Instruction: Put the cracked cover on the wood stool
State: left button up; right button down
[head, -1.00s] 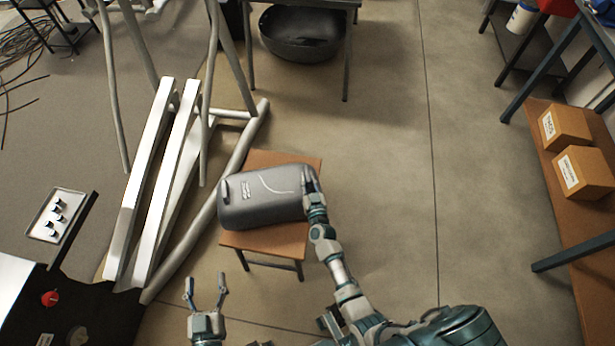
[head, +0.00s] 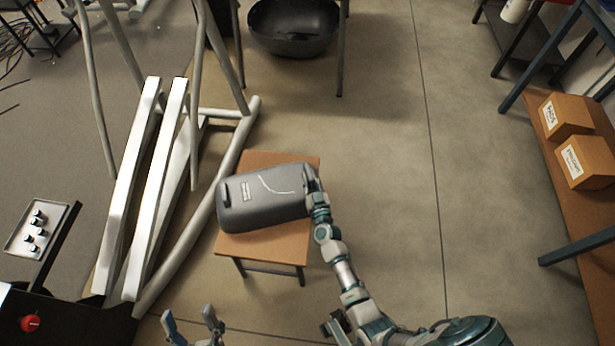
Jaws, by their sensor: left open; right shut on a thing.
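The cracked cover (head: 262,200) is a grey rounded shell with a pale curved crack line on its top. It is over the wood stool (head: 258,248), overhanging the stool's left edge; I cannot tell whether it rests on the seat. The stool has a brown seat and dark legs. My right gripper (head: 314,182) is shut on the right end of the cover. My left gripper (head: 192,318) is open and empty at the bottom edge, below the stool and apart from it.
The elliptical frame (head: 150,190), with white rails and grey tubes, stands close on the stool's left. A black bowl-shaped bin (head: 293,28) is under a table behind. Cardboard boxes (head: 584,161) sit on a shelf at the right. The floor right of the stool is open.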

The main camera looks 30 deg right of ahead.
pick_arm(q)
jog(key=shift+r, duration=0.1)
pick_arm(e)
jog(key=shift+r, duration=0.15)
pick_arm(q)
jog(key=shift+a, duration=0.1)
pick_arm(e)
jog(key=c, duration=1.5)
grip_release()
jog(key=shift+f, duration=0.2)
jog(key=o, duration=0.4)
jog(key=shift+c, duration=0.2)
jog(key=shift+r, duration=0.15)
